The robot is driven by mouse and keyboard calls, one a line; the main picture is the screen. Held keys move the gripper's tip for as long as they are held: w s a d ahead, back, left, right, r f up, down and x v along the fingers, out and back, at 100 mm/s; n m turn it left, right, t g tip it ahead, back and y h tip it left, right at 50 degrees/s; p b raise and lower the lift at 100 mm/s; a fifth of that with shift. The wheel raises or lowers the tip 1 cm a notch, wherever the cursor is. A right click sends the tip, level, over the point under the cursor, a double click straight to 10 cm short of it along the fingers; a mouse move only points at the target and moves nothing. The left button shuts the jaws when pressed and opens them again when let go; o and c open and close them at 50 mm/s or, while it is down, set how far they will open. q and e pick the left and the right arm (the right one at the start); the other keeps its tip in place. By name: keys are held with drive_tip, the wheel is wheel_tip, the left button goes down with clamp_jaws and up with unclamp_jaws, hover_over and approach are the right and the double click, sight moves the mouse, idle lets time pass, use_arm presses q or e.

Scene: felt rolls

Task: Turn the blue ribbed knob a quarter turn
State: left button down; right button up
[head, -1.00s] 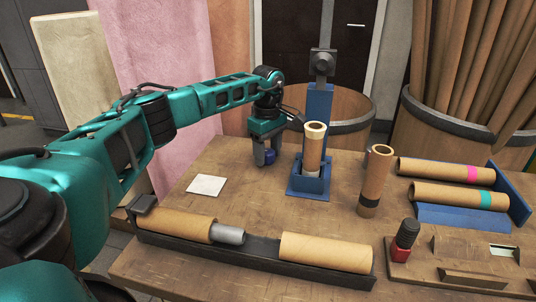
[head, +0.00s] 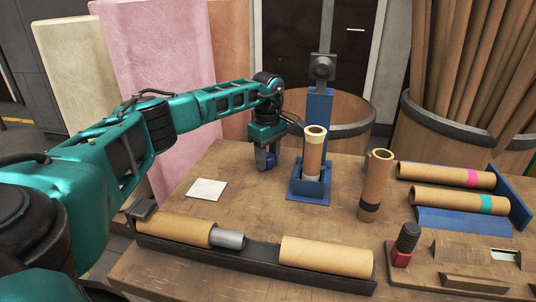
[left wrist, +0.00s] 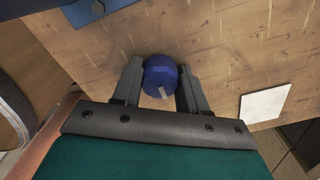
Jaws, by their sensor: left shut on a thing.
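The blue ribbed knob (left wrist: 161,78) sits between the two fingers of my left gripper (left wrist: 161,88) in the left wrist view. It has a pale mark on its face, pointing toward the palm side of the picture. In the head view the knob (head: 268,159) shows only partly, low between the fingers of my left gripper (head: 266,163), near the table's far left edge. My left gripper points down and is shut on the knob. My right gripper is not in view.
A blue stand (head: 309,196) holding an upright cardboard tube (head: 313,158) is close to the right of my left gripper. Another tube (head: 375,183) stands further right. A white square (head: 207,188) lies nearer. A black trough (head: 270,267) with tubes runs along the front.

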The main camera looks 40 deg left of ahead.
use_arm(q)
drive_tip(key=m, duration=0.2)
drive_tip(key=shift+m+p, duration=0.35)
drive_tip(key=shift+m, duration=0.05)
drive_tip(key=m, duration=0.3)
drive_tip(key=shift+m, duration=1.5)
drive_tip(key=m, duration=0.4)
drive_tip(key=shift+f, duration=0.1)
drive_tip(key=c, duration=0.8)
unclamp_jaws()
drive_tip(key=shift+p, duration=0.3)
